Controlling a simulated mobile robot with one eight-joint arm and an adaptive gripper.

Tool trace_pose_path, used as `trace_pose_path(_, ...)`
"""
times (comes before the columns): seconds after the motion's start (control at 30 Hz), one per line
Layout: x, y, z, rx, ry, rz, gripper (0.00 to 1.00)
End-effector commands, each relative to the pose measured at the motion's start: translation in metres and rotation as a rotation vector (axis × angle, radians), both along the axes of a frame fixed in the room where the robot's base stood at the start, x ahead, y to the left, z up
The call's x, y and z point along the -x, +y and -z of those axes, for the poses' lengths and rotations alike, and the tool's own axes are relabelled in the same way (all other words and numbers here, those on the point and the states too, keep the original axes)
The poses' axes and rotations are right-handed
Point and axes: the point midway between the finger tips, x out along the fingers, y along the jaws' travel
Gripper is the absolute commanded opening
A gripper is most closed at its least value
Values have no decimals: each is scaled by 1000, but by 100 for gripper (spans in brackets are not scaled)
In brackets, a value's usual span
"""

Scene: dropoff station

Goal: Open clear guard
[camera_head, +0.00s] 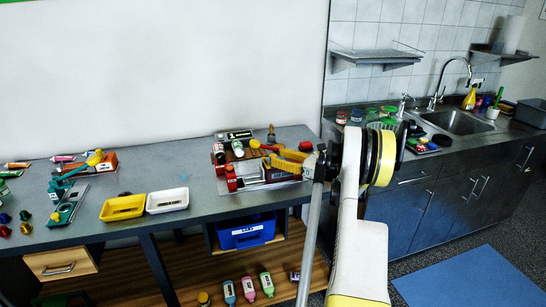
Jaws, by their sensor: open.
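A device with red posts and a grey metal base (262,182) sits on the dark table, left of my arm. A clear guard cannot be made out with certainty at this size; it may be part of this device. My gripper (270,154) reaches left over the device, with its yellow fingers apart and nothing visible between them. The fingers overlap the device in the picture, so I cannot tell whether they touch it. My wrist and arm hide what lies behind them on the right.
A yellow tray (122,207) and a white tray (167,200) stand left of the device. Teal and red tools (75,190) lie farther left. A blue bin (245,232) is under the table. A sink counter (462,140) stands at right. Bare tabletop surrounds the trays.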

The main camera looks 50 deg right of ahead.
Motion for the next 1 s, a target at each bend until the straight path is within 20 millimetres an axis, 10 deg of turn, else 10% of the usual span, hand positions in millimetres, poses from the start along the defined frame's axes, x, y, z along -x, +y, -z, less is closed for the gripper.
trace_pose_path(0.4, 81, -20, 0, 0, 0, 2, 45)
trace_pose_path(1.0, 90, -21, 0, 0, 0, 0, 45)
